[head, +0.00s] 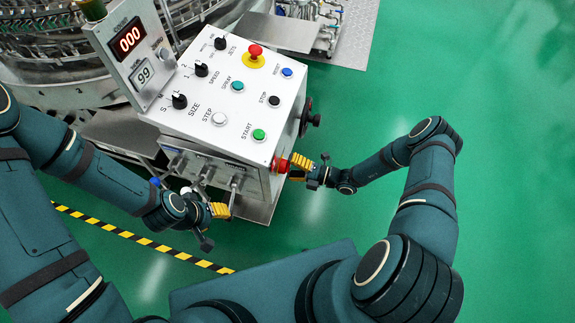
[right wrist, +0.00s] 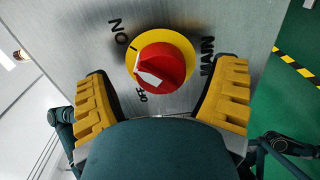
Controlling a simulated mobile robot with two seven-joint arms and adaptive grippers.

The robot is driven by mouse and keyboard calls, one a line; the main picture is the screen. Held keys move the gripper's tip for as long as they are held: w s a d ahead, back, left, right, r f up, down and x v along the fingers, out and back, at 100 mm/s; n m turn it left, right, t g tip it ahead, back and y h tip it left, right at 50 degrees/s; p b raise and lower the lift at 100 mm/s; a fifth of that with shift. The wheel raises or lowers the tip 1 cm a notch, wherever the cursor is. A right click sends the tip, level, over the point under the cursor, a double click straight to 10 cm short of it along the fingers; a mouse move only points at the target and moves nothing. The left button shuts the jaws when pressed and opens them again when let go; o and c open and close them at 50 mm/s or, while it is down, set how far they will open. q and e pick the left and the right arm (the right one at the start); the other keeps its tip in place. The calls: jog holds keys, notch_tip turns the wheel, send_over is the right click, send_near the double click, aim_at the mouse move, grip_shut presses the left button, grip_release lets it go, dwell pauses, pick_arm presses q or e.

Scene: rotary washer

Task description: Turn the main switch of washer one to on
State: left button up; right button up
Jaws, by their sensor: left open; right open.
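The main switch is a red knob (right wrist: 165,62) on a yellow disc, with ON, OFF and MAIN lettered around it in the right wrist view. The knob's white mark lies on the side nearest the OFF lettering. In the head view the red knob (head: 280,164) is on the right side of the washer's control box (head: 190,125). My right gripper (head: 303,168) is open in front of it. In the right wrist view its yellow fingers (right wrist: 165,76) stand on either side of the knob, apart from it. My left gripper (head: 219,210) is open and empty below the box's front.
The panel top carries black selector knobs, coloured buttons and a red emergency stop (head: 255,51). A display unit (head: 130,52) stands at its left. A black handwheel (head: 308,117) juts from the right side, above my right gripper. Green floor lies clear on the right.

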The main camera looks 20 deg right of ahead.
jog(key=v, duration=1)
jog(key=shift+s+d, duration=0.25)
jog(key=shift+d, duration=0.05)
